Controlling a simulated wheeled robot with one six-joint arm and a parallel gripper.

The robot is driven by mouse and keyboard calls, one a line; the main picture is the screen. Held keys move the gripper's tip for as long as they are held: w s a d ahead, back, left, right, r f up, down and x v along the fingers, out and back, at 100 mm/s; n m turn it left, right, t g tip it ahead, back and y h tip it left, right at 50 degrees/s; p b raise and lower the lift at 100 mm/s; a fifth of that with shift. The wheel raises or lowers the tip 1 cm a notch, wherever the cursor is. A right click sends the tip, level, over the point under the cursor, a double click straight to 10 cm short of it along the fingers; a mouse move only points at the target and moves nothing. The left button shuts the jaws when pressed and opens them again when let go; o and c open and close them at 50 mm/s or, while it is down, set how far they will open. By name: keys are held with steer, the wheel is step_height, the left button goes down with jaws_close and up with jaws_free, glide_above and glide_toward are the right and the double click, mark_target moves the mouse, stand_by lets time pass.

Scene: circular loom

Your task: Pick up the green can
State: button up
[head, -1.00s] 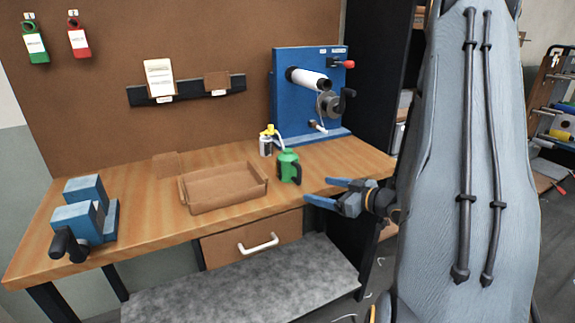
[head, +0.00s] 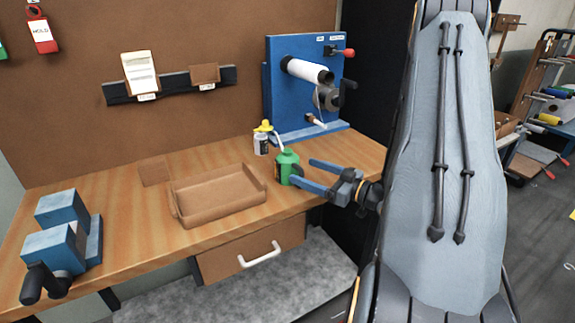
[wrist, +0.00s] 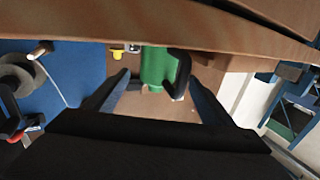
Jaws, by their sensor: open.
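The green can (head: 289,165) stands upright on the wooden workbench, right of the brown tray, with a dark handle on its side. My gripper (head: 306,173) is open, its blue fingers reaching in from the right close to the can. In the head view the near finger overlaps the can's lower right side; I cannot tell if it touches. In the wrist view the green can (wrist: 156,67) shows beyond and between the two spread fingertips (wrist: 157,82), with its dark handle toward the right finger. Nothing is held.
A small white bottle with a yellow top (head: 262,140) stands just behind the can. The brown tray (head: 190,215) is to its left. A blue winder panel (head: 285,105) stands behind, and a blue vise (head: 62,235) sits at the bench's left end.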

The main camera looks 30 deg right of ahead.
mark_target(288, 163)
steer(key=p+x, duration=0.3)
steer(key=x, duration=0.5)
steer(key=shift+w+d, duration=0.1)
steer(key=shift+d, duration=0.1)
steer(key=c, duration=1.4)
steer(key=shift+r, duration=0.1)
steer(key=shift+r+b, duration=1.2)
steer(key=shift+r, duration=3.7)
